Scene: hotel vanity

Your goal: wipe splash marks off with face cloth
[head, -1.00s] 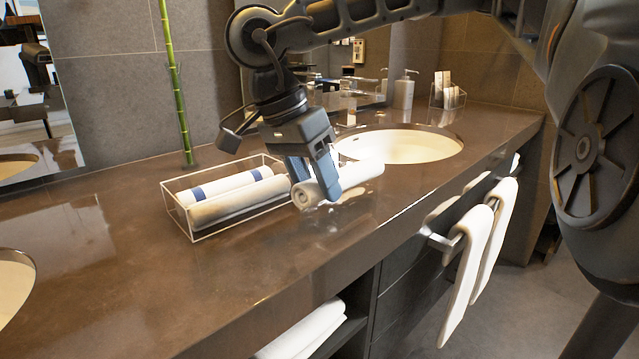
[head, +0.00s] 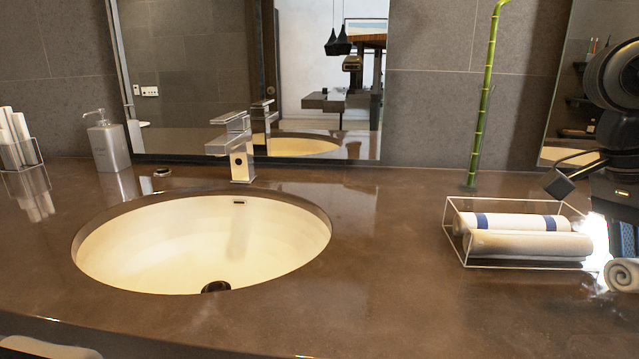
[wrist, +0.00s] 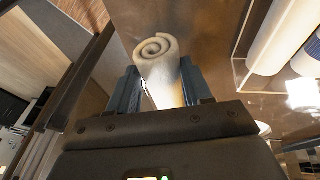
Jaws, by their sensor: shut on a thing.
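A white rolled face cloth (wrist: 158,65) sits between the blue fingers of my gripper (wrist: 161,86) in the wrist view, its spiral end facing out. The gripper is shut on it. In the head view the cloth (head: 625,274) shows only partly at the right edge, low by the counter, just right of the clear tray. My gripper (head: 628,238) is mostly cut off there. I cannot make out clear splash marks on the brown counter (head: 385,290); reflections cover parts of it.
The clear tray (head: 452,246) holds two rolled towels (head: 520,243). A white sink (head: 150,245) and faucet (head: 240,160) are at left centre. A soap dispenser (head: 108,145) and a clear holder (head: 25,182) stand far left. A bamboo stalk (head: 480,120) rises behind. Counter between sink and tray is clear.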

